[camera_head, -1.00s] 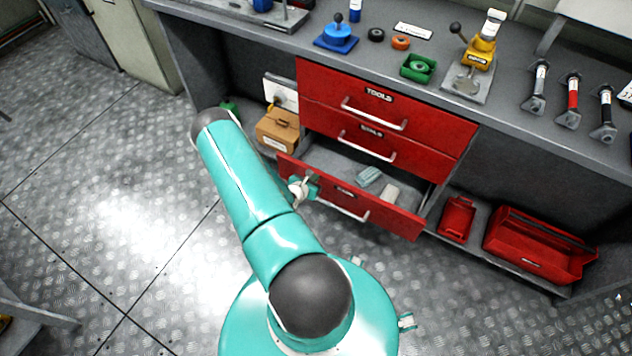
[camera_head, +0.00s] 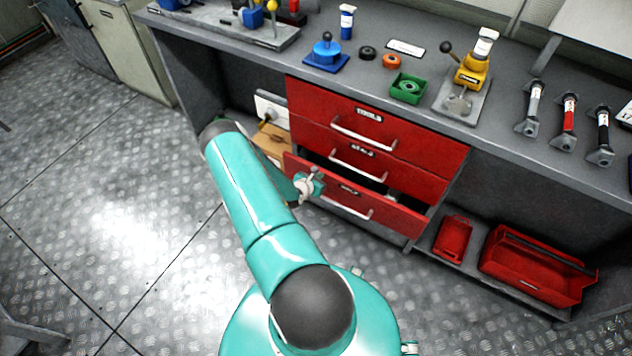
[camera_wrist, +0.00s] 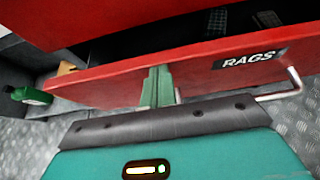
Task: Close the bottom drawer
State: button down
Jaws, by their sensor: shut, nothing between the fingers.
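The red bottom drawer (camera_head: 395,213) of the cabinet stands partly open, with a dark narrow gap above its front. In the wrist view its front (camera_wrist: 115,84) carries a "RAGS" label, and a metal handle (camera_wrist: 285,92) shows at the right. My gripper (camera_head: 308,186) is at the left part of the drawer front, left of the handle (camera_head: 345,207). In the wrist view my gripper's fingers (camera_wrist: 158,84) are together and empty, up against the drawer front; exact contact is hard to tell. The drawer's contents are mostly hidden in shadow.
Two red drawers above, the top (camera_head: 375,127) and middle (camera_head: 365,160), are shut. A cardboard box (camera_head: 270,145) sits on the left shelf, partly behind my arm. The floor in front is clear.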

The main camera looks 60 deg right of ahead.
jog(key=shift+s+d, duration=0.2)
jog(key=shift+d, duration=1.2)
